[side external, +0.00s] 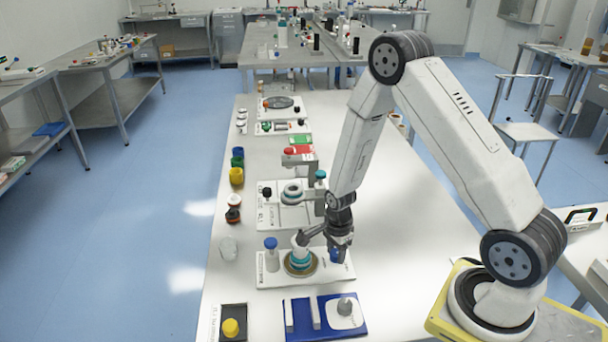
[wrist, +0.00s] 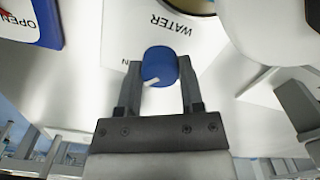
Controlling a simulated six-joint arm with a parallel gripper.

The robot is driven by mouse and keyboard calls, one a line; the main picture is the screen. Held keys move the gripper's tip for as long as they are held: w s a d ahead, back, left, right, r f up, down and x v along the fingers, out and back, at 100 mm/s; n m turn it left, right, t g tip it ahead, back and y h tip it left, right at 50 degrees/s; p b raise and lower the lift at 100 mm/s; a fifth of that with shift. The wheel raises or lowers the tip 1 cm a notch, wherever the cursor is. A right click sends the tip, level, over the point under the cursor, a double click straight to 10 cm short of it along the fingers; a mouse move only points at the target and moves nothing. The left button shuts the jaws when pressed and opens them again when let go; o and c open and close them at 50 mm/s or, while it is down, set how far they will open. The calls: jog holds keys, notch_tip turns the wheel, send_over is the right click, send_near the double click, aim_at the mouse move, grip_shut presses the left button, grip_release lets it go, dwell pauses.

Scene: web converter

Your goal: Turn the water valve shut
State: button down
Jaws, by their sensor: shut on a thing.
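The water valve is a round blue knob (wrist: 159,66) with a white pointer mark, on a white panel (wrist: 190,45) printed "WATER". In the wrist view the knob sits between my two gripper fingers (wrist: 160,85), which are shut on it from both sides. The white mark points to the lower left in that view. In the side view my gripper (side external: 338,250) reaches down to the right end of the white station (side external: 318,275), and the blue knob (side external: 334,256) is partly covered by the fingers.
On the same station stand a blue-capped bottle (side external: 271,255) and a teal-banded vessel (side external: 300,252). A blue tray (side external: 352,327) lies in front, and a yellow button (side external: 230,327) on a dark plate is at front left. The table right of the station is clear.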

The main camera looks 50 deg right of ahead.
jog(key=n, duration=0.7)
jog(key=shift+n, duration=0.3)
jog(key=n, duration=0.4)
jog(key=shift+s+n, duration=0.1)
jog(key=shift+n, duration=1.8)
jog(key=shift+c, duration=1.1)
grip_release()
